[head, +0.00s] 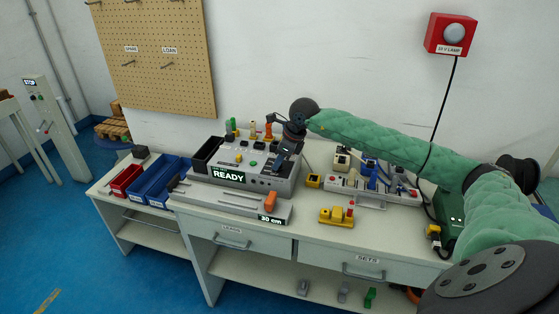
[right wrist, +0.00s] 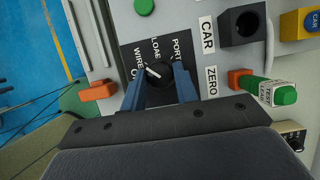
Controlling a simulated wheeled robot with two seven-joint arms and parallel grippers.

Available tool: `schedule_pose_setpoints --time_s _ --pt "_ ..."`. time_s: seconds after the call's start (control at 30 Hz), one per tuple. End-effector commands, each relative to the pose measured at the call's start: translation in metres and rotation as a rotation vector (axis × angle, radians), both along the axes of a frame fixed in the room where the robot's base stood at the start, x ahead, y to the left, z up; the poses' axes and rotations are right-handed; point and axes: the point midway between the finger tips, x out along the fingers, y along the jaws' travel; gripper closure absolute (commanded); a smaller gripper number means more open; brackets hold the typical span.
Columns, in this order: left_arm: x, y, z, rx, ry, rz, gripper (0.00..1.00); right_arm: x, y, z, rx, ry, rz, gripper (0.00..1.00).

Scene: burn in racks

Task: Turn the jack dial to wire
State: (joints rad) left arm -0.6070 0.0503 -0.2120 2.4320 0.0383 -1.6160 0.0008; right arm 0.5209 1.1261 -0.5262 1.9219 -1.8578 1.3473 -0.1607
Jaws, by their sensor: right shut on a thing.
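The jack dial (right wrist: 158,74) is a black round knob on the grey tester (head: 238,168). In the right wrist view its white mark points up and left, toward the WIRE label (right wrist: 139,62). In the head view my right gripper (head: 284,160) reaches down onto the tester's right part and hides the dial. My left gripper is not in view.
The tester's screen (head: 228,174) reads READY. CAR (right wrist: 241,26) and ZERO parts and a green TEST LEAD plug (right wrist: 284,96) sit close beside the dial. Red and blue bins (head: 126,179) stand left, a power strip (head: 372,188) right, and a yellow block (head: 337,217) in front.

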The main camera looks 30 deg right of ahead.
Motion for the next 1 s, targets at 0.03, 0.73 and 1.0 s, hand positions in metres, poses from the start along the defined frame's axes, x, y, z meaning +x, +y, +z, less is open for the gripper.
schedule_pose_setpoints --time_s 0.03,0.73,1.0 --pt "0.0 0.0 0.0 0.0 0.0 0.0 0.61 0.001 -0.001 0.001 -0.001 -0.002 -0.001 0.93" --pt "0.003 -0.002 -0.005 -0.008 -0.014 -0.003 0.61 -0.005 -0.005 0.016 0.0 -0.003 0.0 0.48" --pt "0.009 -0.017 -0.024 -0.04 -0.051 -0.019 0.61 -0.016 -0.016 0.054 -0.002 -0.003 0.0 0.48"
